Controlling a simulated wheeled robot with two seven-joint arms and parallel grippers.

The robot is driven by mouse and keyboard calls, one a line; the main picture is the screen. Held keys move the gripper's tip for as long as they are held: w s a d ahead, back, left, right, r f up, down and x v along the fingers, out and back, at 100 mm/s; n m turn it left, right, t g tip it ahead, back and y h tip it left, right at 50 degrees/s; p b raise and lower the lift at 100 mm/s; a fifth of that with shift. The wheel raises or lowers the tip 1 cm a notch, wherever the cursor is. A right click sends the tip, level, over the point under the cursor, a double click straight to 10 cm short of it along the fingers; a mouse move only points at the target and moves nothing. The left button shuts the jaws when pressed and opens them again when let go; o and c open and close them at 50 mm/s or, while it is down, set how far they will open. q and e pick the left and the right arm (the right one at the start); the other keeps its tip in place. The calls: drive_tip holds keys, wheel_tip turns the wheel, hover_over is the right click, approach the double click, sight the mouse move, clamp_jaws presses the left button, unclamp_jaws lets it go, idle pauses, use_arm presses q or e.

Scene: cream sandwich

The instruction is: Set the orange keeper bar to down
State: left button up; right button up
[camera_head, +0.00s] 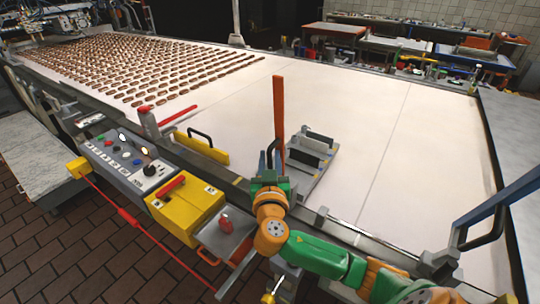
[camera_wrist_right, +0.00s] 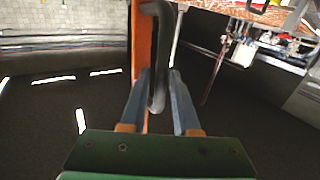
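The orange keeper bar (camera_head: 279,105) stands upright at the near edge of the pale belt in the head view. It also shows upright behind the fingers in the right wrist view (camera_wrist_right: 140,45). A dark looped handle (camera_wrist_right: 158,60) sits on its side and reaches between my fingers. My right gripper (camera_head: 268,163) is at the lower part of the bar. In the wrist view its two blue fingers (camera_wrist_right: 160,85) lie close on both sides of the handle and appear shut on it. My left gripper is in neither view.
A yellow bar with a black handle (camera_head: 205,149) lies along the near rail. A blue bar (camera_head: 500,208) slants up at the right. A grey block fixture (camera_head: 308,152) stands on the belt behind my gripper. A control panel (camera_head: 130,155) and yellow box (camera_head: 185,207) are left.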

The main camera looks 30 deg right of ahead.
drive_tip(key=shift+s, duration=0.1)
drive_tip(key=shift+c, duration=0.2)
clamp_jaws()
drive_tip(key=shift+a, duration=0.1)
idle(1.0)
